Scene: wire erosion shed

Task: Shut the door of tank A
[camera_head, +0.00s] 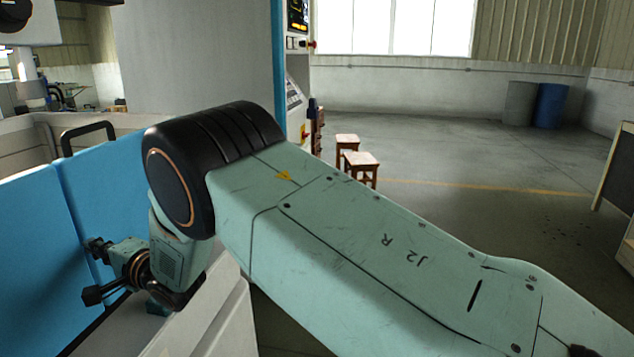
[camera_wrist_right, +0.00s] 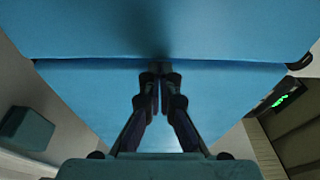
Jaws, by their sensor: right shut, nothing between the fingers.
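Two blue panels stand side by side at the left of the head view, a left panel (camera_head: 30,225) and a right panel (camera_head: 105,190), with a narrow seam between them. I read them as the tank's front and door; no letter A shows. A black handle (camera_head: 88,130) rises at the top. My right gripper (camera_wrist_right: 159,80) is shut and empty in the right wrist view, its fingertips in front of the seam between two blue surfaces (camera_wrist_right: 210,100). Contact cannot be told. In the head view the right wrist is low by the panels. My left gripper is not in view.
A grey machine cabinet (camera_head: 200,50) with a control panel (camera_head: 297,60) stands behind my right arm. Two wooden stools (camera_head: 362,160) are on the floor beyond. A blue barrel (camera_head: 551,105) is far right. The floor between is open.

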